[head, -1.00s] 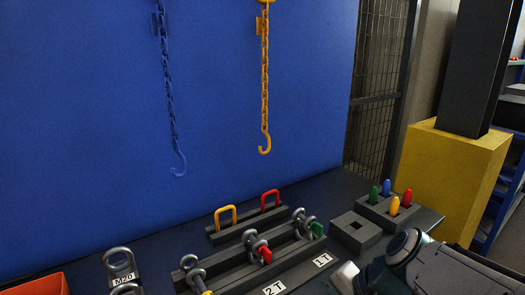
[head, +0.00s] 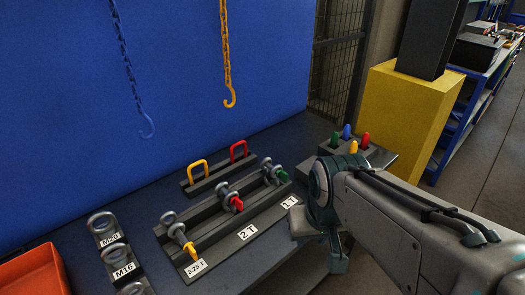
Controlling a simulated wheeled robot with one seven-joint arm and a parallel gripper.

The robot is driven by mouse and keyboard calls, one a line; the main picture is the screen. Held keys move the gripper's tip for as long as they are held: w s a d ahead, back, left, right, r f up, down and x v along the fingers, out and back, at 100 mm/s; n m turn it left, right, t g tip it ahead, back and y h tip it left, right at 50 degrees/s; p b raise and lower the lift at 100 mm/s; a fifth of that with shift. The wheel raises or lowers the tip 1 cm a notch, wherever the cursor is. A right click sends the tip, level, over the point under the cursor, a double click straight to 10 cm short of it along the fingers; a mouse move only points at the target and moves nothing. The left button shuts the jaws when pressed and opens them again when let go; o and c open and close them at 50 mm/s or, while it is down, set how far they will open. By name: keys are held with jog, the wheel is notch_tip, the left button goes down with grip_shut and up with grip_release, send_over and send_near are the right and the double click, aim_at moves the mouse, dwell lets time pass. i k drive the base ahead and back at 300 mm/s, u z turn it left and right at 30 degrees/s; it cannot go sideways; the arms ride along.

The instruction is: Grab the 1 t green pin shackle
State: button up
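The green pin shackle (head: 271,172), a grey bow with a green pin end (head: 283,176), sits at the right end of the dark shackle rack (head: 215,222), behind the 1T label (head: 289,203). My arm comes in from the right. Its end, with my gripper (head: 312,238), hangs to the right of and in front of the 1T label, apart from the shackle. The fingertips are not clearly seen, so I cannot tell whether it is open. A red pin shackle (head: 229,198) stands at the 2T label, and a yellow pin shackle (head: 178,232) at the 3.25T label.
Behind the rack, a dark block holds a yellow loop (head: 197,170) and a red loop (head: 239,150). Coloured pegs (head: 347,132) stand behind my arm. Eye bolts marked M20 (head: 103,228) and M16 and an orange bin (head: 32,275) are at left. Blue and yellow chain hooks hang above.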

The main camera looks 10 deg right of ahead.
aim_at(273, 175)
jog(key=u, duration=2.05)
jog(key=k, duration=0.5)
jog(key=z, duration=1.35)
jog(key=i, duration=0.5)
jog(key=u, duration=0.05)
